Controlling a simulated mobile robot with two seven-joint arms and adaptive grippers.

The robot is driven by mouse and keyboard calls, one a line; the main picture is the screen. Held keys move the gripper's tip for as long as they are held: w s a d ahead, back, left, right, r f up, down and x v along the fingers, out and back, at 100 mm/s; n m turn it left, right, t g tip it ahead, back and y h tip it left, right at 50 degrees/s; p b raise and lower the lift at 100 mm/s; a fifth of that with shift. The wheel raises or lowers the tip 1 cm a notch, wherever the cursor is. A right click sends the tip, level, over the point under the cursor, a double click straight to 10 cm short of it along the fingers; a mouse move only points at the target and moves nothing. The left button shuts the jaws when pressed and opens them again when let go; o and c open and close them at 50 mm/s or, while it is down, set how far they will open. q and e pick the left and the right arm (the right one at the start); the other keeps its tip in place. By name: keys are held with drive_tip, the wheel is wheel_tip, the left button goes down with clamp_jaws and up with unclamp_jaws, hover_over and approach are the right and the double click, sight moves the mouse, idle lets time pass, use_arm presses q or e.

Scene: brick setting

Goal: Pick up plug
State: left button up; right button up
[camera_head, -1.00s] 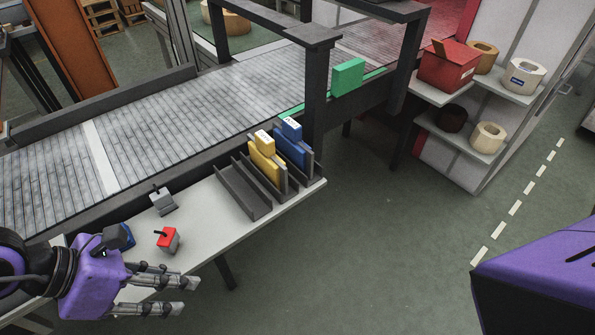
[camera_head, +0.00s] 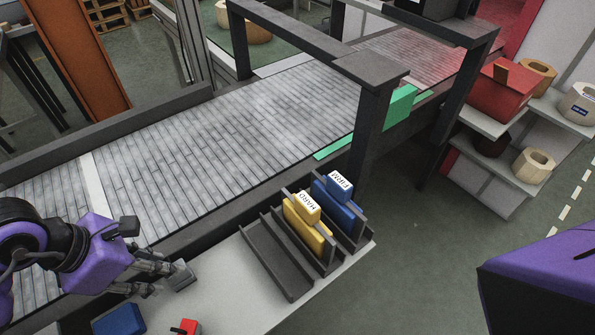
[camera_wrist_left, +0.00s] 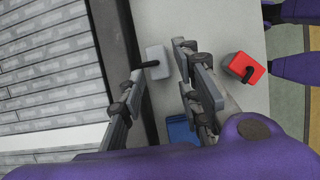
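Three small plug-like blocks are on the white table: a grey one (camera_head: 183,277), a red one (camera_head: 187,326) and a blue one (camera_head: 119,320). In the wrist view, the grey block (camera_wrist_left: 158,63) has a short black stem and shows in the gap between the fingertips. My left gripper (camera_head: 163,277) is open beside the grey block, and in the wrist view its fingers (camera_wrist_left: 159,70) are spread. I cannot tell whether they touch it. The red block (camera_wrist_left: 243,67) and the blue block (camera_wrist_left: 182,130) lie outside the fingers. My right gripper is out of view.
A dark slotted rack (camera_head: 283,262) on the table holds a yellow piece (camera_head: 305,222) and a blue piece (camera_head: 338,201). The conveyor (camera_head: 215,140) runs behind the table. Shelves with a red box (camera_head: 497,90) stand at the right.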

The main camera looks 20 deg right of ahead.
use_arm(q)
drive_tip(key=x, duration=0.5)
drive_tip(key=shift+w, duration=0.15)
clamp_jaws()
drive_tip(key=shift+r+p, duration=0.2)
drive_tip(key=shift+p, duration=0.1)
